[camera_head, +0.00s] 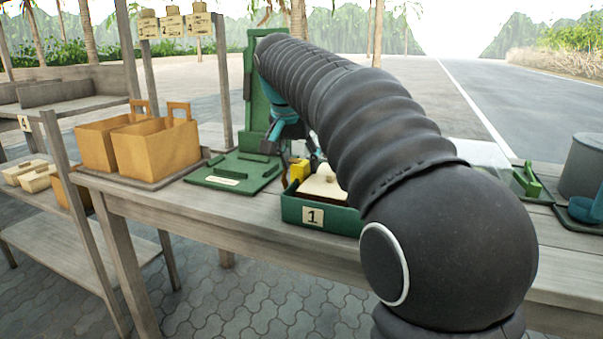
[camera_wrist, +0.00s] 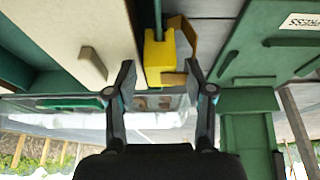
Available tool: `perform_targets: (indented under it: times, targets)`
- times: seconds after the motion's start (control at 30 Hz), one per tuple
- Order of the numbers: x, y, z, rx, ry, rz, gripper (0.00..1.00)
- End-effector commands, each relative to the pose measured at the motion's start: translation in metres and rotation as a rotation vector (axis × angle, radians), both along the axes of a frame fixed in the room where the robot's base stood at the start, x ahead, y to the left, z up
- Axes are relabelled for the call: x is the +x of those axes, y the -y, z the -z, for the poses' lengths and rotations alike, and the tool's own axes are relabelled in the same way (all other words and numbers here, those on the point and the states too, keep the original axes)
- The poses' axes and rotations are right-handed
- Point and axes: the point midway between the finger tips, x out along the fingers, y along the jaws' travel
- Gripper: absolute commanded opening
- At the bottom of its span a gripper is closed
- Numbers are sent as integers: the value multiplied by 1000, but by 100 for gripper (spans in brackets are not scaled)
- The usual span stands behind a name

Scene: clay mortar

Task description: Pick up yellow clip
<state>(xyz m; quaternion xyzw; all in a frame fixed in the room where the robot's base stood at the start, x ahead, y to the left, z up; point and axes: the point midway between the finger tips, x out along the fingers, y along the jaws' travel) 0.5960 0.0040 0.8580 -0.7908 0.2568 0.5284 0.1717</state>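The yellow clip (camera_head: 300,169) sits at the left end of the green tray marked 1 (camera_head: 290,213), beside a cream lid-like block (camera_head: 323,186). In the wrist view the yellow clip (camera_wrist: 158,58) is centred ahead of my gripper, between the cream block (camera_wrist: 70,30) and the green board. My gripper (camera_wrist: 161,70) is open, its two dark fingers spread to either side of the clip's near end. I cannot tell how far the fingertips are from it. In the head view my gripper (camera_head: 284,130) is above and left of the clip, partly hidden by my arm.
A brown piece (camera_wrist: 182,38) stands against the clip's right side. A green board (camera_head: 232,172) lies left of the tray, with a green upright panel (camera_head: 257,95) behind. Grey and green containers (camera_head: 584,165) are at the right.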

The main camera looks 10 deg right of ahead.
Motion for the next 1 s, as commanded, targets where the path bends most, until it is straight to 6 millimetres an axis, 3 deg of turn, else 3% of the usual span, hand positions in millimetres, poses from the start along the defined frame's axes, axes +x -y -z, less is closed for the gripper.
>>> perform_targets:
  times: [0.03, 0.13, 0.17, 0.63, 0.87, 1.0]
  targets:
    - [0, 0, 0, 0, 0, 0, 33]
    - [0, 0, 0, 0, 0, 0, 8]
    - [0, 0, 0, 0, 0, 0, 7]
    - [0, 0, -9, 0, 0, 1, 6]
    - [1, 0, -41, 0, 2, 1, 6]
    - [-4, 26, -57, -1, 2, 6, 6]
